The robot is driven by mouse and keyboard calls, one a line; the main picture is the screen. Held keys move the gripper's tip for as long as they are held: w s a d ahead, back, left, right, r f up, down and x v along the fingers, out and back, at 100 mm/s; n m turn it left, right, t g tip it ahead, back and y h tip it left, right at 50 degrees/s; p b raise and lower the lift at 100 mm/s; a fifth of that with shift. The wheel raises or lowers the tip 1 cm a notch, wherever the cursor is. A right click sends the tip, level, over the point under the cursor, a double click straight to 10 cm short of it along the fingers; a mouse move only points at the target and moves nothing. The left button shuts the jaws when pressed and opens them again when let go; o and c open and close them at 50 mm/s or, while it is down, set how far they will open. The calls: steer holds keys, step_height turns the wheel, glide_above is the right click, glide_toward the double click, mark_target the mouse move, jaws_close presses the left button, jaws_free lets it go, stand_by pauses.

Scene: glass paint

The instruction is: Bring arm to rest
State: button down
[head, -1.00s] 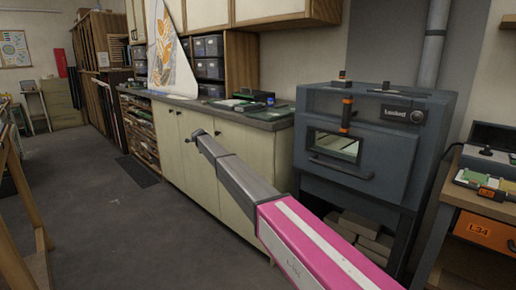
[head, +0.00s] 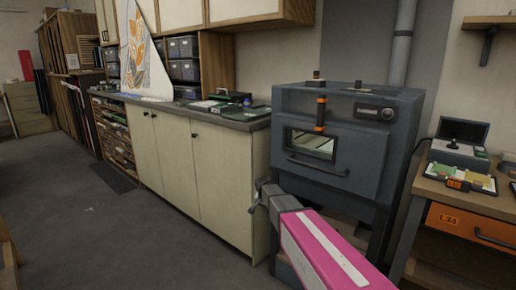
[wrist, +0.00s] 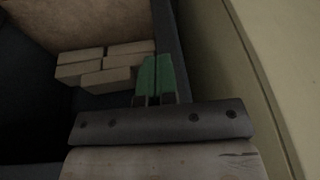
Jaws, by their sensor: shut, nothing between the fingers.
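My arm, pink with a grey end, reaches in from the lower right of the head view, in front of the kiln. My gripper (wrist: 155,78) shows in the wrist view as two green fingers side by side, shut and empty. It points towards the space under the kiln, where pale bricks (wrist: 106,66) lie beyond and to the left of the fingers. In the head view I cannot make out the fingers.
The grey-blue kiln (head: 358,135) stands right of the cream cabinet (head: 172,150); both are close to my arm. A wooden bench with an orange drawer (head: 467,229) is at the right. Open grey floor (head: 70,225) lies to the left.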

steer(key=s+d+n+g, duration=0.1)
steer(key=s+d+n, duration=0.1)
steer(key=s+d, duration=0.3)
steer(key=s+d+f+n+g, duration=0.1)
steer(key=s+d, duration=0.3)
steer(key=s, duration=0.9)
steer(key=s+d+n+g+y, duration=0.1)
steer(key=s+d+n, duration=0.2)
steer(key=s, duration=0.7)
steer(key=d, duration=0.2)
steer(key=shift+d+f, duration=0.35)
steer(key=shift+f, duration=0.05)
